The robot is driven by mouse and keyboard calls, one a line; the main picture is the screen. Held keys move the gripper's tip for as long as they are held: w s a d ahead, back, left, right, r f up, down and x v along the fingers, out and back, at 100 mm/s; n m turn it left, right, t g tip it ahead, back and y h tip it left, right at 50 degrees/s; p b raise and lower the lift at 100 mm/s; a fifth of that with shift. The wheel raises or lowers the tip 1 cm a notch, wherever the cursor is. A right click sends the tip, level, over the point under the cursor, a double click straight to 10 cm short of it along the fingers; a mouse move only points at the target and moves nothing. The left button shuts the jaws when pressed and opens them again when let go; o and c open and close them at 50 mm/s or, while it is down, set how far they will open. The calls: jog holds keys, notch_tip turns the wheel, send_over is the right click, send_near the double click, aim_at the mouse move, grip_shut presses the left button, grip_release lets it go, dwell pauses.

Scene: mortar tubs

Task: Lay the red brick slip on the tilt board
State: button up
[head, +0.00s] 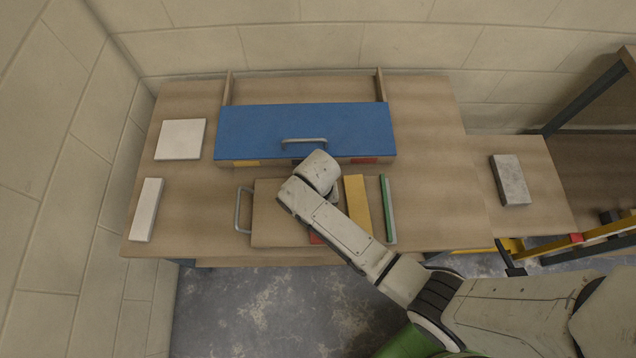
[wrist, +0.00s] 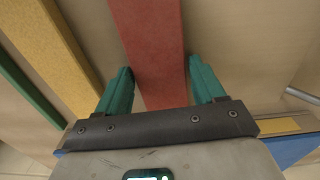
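The red brick slip (wrist: 151,45) lies flat on a brown surface in the wrist view. In the head view only a bit of it (head: 316,239) shows past my arm. My gripper (wrist: 160,68) is open, with one green finger on each side of the slip and small gaps visible. In the head view my wrist hides the fingers. A blue board (head: 300,121) with a grey handle lies behind my gripper, with yellow, dark and red marks along its front edge. A brown board (head: 272,215) with a side handle lies under my wrist. Which one is the tilt board I cannot tell.
A yellow slip (head: 358,204) and a narrow green strip (head: 388,208) lie right of my wrist. Two pale slabs (head: 181,139) (head: 146,209) lie at the left. A grey block (head: 510,180) sits on the right side table. Two wooden rails rise behind the blue board.

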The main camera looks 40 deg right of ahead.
jog(key=o, duration=0.4)
jog(key=shift+c, duration=0.2)
notch_tip(320, 180, up, 11)
jog(key=shift+p, duration=0.3)
jog(key=shift+f, duration=0.1)
